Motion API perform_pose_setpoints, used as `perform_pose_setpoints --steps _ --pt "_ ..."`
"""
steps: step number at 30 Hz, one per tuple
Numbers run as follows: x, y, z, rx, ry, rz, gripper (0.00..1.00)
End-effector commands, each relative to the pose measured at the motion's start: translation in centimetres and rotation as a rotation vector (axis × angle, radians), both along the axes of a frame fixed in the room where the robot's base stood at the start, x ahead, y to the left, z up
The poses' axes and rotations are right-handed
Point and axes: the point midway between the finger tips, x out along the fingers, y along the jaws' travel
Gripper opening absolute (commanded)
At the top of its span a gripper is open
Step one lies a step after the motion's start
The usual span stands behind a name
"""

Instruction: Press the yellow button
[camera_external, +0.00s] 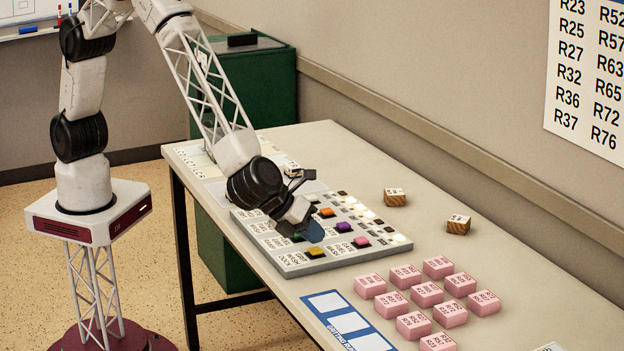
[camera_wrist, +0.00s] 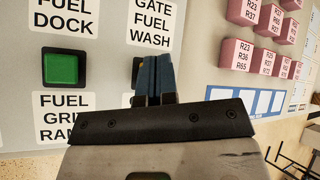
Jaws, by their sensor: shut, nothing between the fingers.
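The yellow button (camera_external: 315,252) sits near the front edge of the grey button panel (camera_external: 290,267) in the external view. My gripper (camera_external: 312,233) is shut and empty, its blue fingers low over the panel just behind the yellow button in that picture. I cannot tell whether they touch the panel.
Purple (camera_external: 344,227), orange (camera_external: 327,212) and pink (camera_external: 361,242) buttons lie close by. Several pink blocks (camera_external: 427,293) stand right of the panel, beside a blue-framed card (camera_external: 327,301). Two wooden blocks (camera_external: 395,197) (camera_external: 458,225) are near the wall.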

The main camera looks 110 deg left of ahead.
Motion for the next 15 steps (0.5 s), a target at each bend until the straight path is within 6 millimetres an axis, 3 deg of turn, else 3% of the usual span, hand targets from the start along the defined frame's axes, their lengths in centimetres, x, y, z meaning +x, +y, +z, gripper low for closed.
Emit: perform_pose_setpoints --steps 15 --pt "0.0 0.0 3.3 -0.001 -0.001 0.000 0.00"
